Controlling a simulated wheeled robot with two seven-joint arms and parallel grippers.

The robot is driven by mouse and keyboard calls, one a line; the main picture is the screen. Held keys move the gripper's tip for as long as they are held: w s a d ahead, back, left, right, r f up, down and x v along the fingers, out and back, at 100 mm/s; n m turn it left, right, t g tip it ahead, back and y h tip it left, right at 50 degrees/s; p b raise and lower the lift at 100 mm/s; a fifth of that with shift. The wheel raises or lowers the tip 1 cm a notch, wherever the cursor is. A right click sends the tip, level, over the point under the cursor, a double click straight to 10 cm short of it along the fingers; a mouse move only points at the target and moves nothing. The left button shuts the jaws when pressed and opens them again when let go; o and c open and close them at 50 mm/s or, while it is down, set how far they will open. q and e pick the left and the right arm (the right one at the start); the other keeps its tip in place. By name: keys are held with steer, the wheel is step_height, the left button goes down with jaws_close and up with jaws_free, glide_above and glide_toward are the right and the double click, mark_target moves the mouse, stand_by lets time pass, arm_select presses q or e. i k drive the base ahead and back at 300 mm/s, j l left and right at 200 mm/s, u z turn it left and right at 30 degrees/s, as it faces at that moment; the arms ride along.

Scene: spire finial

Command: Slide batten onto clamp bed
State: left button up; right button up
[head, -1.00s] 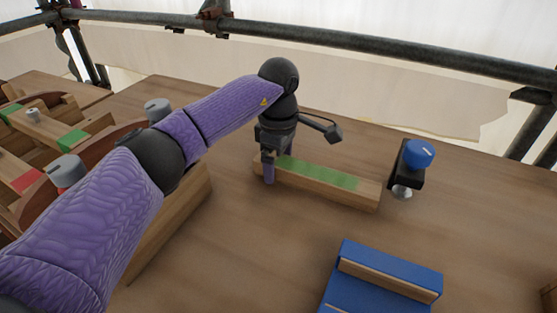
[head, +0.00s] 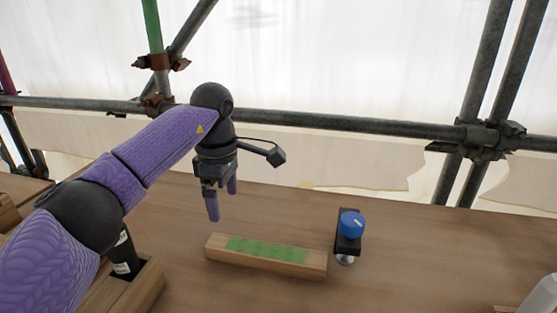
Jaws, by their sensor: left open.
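The batten (head: 218,246) is a pale wooden bar with a green patch along its top. It lies on the wooden table in the middle of the head view. My left gripper (head: 222,202) is open and empty, with its fingers pointing down above and behind the batten's left end, apart from it. A black clamp-like piece with a blue knob (head: 350,224) stands just right of the batten's right end; I cannot tell if it belongs to the clamp bed. No other part of a clamp bed shows now. My right gripper is not in view.
A wooden holder (head: 148,284) with a dark object (head: 123,256) in it stands at lower left. A white object (head: 543,298) shows at the lower right edge. Scaffold pipes (head: 330,123) run behind the table. The table right of the knob is mostly clear.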

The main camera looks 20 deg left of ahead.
mark_target(276, 256)
steer(key=k, duration=1.5)
